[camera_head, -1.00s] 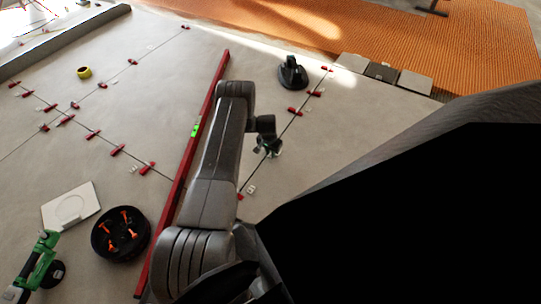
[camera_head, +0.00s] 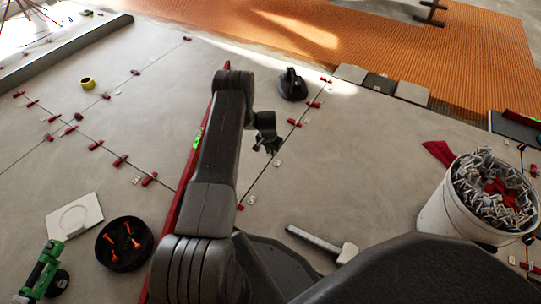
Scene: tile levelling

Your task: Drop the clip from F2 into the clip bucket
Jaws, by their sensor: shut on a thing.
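My gripper (camera_head: 267,146) hangs low over the tile floor near the right-hand seam, in the middle of the view. It is shut on a clip, but the clip is too small and dark to make out between the fingers. The clip bucket (camera_head: 444,213) is a white pail at the right. It is heaped with pale clips and some red pieces. My gripper is well to the left of the bucket and apart from it.
Red wedges (camera_head: 294,122) stand along the seams. A red level (camera_head: 187,190) lies left of my arm. A black tool (camera_head: 292,86) sits beyond the gripper. A black bowl (camera_head: 109,263) stands lower left.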

